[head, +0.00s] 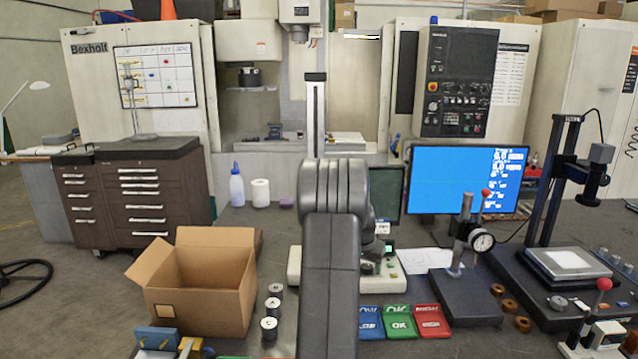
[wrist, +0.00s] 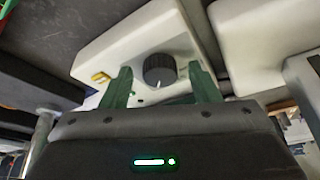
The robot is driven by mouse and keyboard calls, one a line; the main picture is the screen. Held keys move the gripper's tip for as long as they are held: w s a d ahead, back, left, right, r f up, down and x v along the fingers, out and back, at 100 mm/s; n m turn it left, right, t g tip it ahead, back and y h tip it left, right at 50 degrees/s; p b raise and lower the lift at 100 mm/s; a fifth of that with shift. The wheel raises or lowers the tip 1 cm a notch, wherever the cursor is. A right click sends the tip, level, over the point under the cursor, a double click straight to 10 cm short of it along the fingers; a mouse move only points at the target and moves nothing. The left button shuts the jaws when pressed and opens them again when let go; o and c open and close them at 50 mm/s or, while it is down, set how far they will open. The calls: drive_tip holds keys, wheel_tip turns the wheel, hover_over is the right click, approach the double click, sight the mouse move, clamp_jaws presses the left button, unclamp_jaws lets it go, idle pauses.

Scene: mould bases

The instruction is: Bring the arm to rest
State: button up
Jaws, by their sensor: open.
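My gripper (wrist: 160,68) shows in the wrist view with its two green fingers spread apart and nothing gripped between them. Beyond the gap between the fingers is a black knob (wrist: 160,70) on a white instrument (wrist: 122,42). I cannot tell whether the fingers touch the instrument. In the head view my dark arm reaches forward over the middle of the bench and hides most of the gripper. The white instrument (head: 404,284) shows on both sides of the arm there.
An open cardboard box (head: 205,290) and several small cylinders stand left of my arm. Blue, green (head: 399,322) and red trays lie to the right. A dial gauge stand (head: 465,270), a monitor (head: 465,178) and a black column stand (head: 552,180) stand farther right.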

drive_tip(key=shift+f+m+b, duration=0.1)
drive_tip(key=shift+m+b, duration=0.3)
drive_tip(key=shift+m, duration=0.1)
